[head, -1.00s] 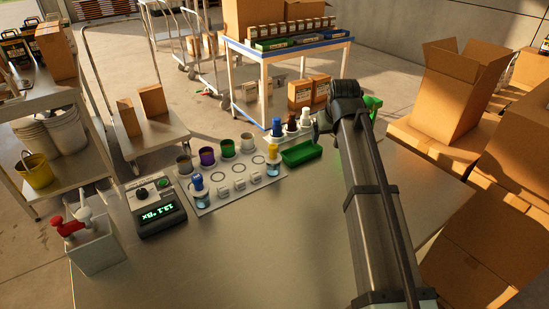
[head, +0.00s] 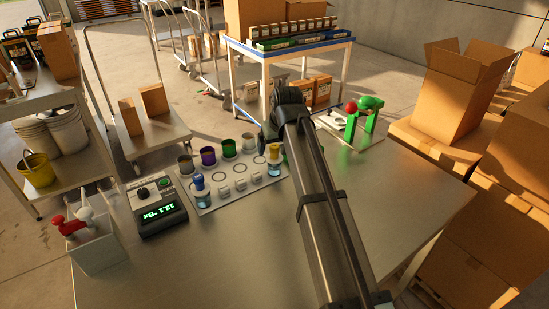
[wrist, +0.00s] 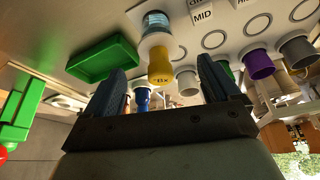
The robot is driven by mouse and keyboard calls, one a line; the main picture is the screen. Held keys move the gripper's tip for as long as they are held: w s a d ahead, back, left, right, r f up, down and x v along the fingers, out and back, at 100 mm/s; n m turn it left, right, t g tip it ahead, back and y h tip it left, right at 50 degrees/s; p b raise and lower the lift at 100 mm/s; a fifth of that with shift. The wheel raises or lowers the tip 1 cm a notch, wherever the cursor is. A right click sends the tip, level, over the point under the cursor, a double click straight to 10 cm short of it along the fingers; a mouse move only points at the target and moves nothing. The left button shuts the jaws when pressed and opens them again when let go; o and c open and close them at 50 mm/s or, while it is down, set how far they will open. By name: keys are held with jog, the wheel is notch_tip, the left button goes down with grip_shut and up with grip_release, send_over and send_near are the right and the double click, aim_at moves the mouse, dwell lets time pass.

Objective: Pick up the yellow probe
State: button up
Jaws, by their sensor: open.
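The yellow probe (head: 273,153) stands upright in a clear jar at the right front of the white board (head: 205,205). The yellow probe also shows in the wrist view (wrist: 160,67), with the jar (wrist: 155,24) above it in the picture. My gripper (wrist: 161,66) is open and empty. In the wrist view its two dark fingers lie to the left and right of the probe, with gaps on both sides; whether the probe is between them in depth I cannot tell.
A blue-topped jar (head: 198,187) stands at the board's left. Grey, purple and green cups (head: 207,156) line its back. A green tray (wrist: 104,60) lies left in the wrist view. A green stand (head: 360,118) stands right of my arm.

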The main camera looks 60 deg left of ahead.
aim_at(274, 155)
jog(key=shift+x, duration=3.25)
jog(key=shift+w+a+r, duration=0.1)
jog(key=shift+a, duration=0.05)
jog(key=shift+c, duration=0.2)
jog(key=c, duration=1.2)
jog(key=shift+o, duration=0.2)
jog(key=r, duration=0.9)
jog(key=shift+s+a+r, duration=0.15)
jog(key=shift+s+r, duration=0.2)
jog(key=shift+s, duration=0.05)
jog(key=s+a+f+n+g, duration=0.1)
jog(key=s+a, duration=0.3)
jog(key=a, duration=0.4)
jog(key=s+a+f+n, duration=0.1)
jog(key=s+a+n, duration=0.2)
jog(key=a, duration=0.5)
jog(key=shift+s+f+n+g, duration=0.3)
jog(key=shift+s+f+g, duration=0.05)
jog(key=shift+s+g, duration=0.1)
